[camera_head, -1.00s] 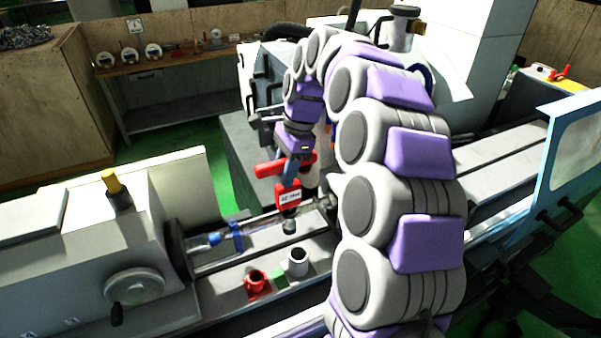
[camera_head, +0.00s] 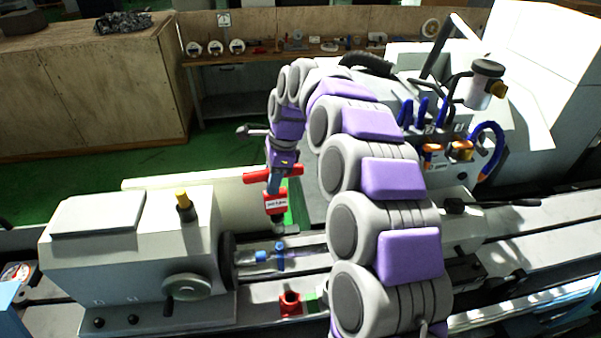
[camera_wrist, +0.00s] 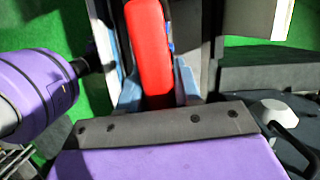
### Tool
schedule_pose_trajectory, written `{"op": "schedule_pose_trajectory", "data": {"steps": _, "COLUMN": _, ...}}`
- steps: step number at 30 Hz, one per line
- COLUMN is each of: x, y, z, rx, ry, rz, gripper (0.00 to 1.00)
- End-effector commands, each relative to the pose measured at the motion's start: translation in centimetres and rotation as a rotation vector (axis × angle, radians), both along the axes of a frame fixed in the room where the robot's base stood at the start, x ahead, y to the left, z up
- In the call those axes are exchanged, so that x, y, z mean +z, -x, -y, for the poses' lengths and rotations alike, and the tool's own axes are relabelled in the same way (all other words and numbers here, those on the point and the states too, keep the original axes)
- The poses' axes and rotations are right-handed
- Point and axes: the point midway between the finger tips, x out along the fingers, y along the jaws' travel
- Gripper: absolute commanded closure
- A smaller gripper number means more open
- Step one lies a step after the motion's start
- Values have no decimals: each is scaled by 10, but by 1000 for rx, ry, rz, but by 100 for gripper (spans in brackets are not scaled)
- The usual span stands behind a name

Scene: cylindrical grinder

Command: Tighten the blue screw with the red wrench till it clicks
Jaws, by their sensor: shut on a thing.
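My gripper (camera_head: 275,182) is shut on the red wrench (camera_head: 276,203), which has a red crossbar at the top and a red body with a white label. In the wrist view the red wrench (camera_wrist: 148,45) stands between the blue fingers of my gripper (camera_wrist: 158,90). The wrench hangs roughly upright, its lower end above the grinder bed in the head view. A blue fitting (camera_head: 280,256), seemingly with the blue screw, sits on the clear-looking shaft just below the wrench in the picture. Contact between them cannot be told. The wrist view does not clearly show the screw.
The grey headstock (camera_head: 130,255) with its handwheel (camera_head: 187,288) stands left of the shaft. A red holder (camera_head: 291,303) sits on the bed in front. My arm hides the bed to the right. A bench (camera_head: 300,55) with small parts stands behind.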

Motion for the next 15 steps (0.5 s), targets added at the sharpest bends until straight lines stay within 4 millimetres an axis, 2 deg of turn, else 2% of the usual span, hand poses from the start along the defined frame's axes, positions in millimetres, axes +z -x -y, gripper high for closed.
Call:
{"op": "schedule_pose_trajectory", "data": {"steps": 4, "x": 4, "y": 2, "z": -11, "rx": 10, "ry": -2, "rz": 1, "gripper": 100}}
{"op": "schedule_pose_trajectory", "data": {"steps": 15, "x": 3, "y": 3, "z": -16, "rx": 11, "ry": 1, "rz": 1, "gripper": 100}}
